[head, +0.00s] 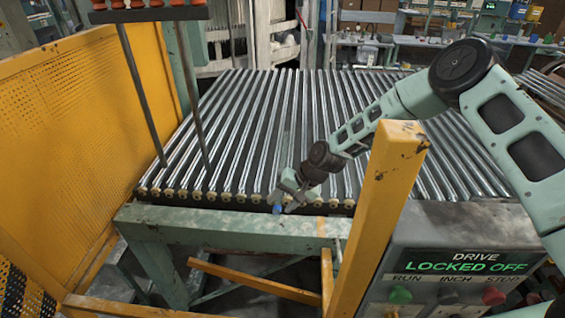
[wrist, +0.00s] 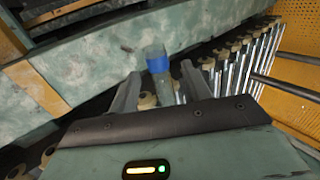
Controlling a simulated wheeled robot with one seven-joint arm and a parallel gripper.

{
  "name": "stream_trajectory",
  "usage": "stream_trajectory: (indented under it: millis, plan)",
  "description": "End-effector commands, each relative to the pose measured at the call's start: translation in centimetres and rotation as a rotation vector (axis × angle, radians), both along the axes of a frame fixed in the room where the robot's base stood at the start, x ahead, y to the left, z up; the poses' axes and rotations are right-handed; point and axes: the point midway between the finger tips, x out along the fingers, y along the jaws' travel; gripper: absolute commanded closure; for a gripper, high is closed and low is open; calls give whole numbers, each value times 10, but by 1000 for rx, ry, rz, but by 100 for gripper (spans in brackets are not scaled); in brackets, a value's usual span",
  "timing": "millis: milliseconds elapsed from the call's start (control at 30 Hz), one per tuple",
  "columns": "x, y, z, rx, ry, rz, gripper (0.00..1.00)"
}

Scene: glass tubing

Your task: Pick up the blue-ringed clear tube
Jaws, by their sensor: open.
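The blue-ringed clear tube (wrist: 158,64) shows in the wrist view, between and just beyond the two fingers of my gripper (wrist: 160,75). Its blue band is plain; the clear glass is faint against the green frame and rollers. In the head view the blue ring of the tube (head: 277,209) shows at the front edge of the roller bed, right by my gripper (head: 285,200). My gripper is open, with a finger on each side of the tube in the wrist view. I cannot tell whether either finger touches it. The tube's far extent is hard to make out.
The roller bed (head: 235,130) has many metal rollers with a green front beam (head: 230,225). A yellow post (head: 385,200) stands in front, right of my gripper. A yellow mesh guard (head: 75,130) and hanging dark rods (head: 140,95) are at left. A control box (head: 450,240) reads "LOCKED OFF".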

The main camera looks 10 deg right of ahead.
Motion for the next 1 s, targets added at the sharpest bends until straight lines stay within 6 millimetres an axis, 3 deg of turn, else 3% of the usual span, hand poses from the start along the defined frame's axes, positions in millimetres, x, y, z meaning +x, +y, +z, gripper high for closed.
stream_trajectory:
  millis: [333,367,500,533,1000]
  plan:
    - [1,5,-8,0,0,0,52]
    - [1,4,-8,0,0,0,57]
    - [1,4,-8,0,0,0,96]
    - [1,4,-7,0,0,0,100]
    - [2,4,1,-1,-4,1,100]
